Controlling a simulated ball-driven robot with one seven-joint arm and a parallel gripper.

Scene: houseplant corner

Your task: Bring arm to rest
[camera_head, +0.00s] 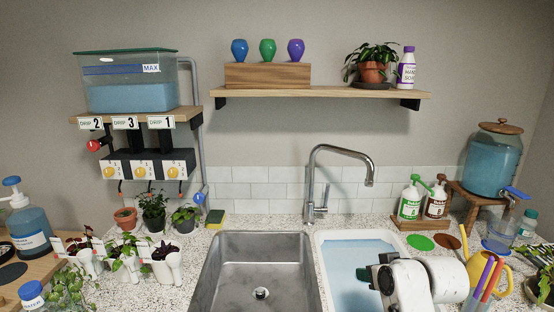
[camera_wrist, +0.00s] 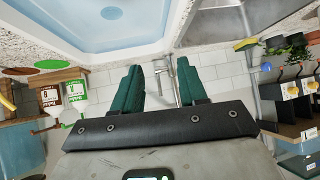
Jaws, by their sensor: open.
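My gripper (camera_head: 372,276) is at the lower right in the head view, in front of and over the water-filled right basin (camera_head: 340,262). In the wrist view my gripper (camera_wrist: 160,82) shows two green fingers spread well apart with nothing between them. The wrist picture is upside down, with the basin (camera_wrist: 92,18) at its top and the tap (camera_wrist: 184,80) seen beyond the fingers.
An empty steel sink (camera_head: 258,270) lies left of my gripper, with a tall tap (camera_head: 312,190) behind. Two pump bottles (camera_head: 410,200), a yellow watering can (camera_head: 487,272) and a blue water dispenser (camera_head: 492,162) crowd the right. Potted plants (camera_head: 125,262) fill the left counter.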

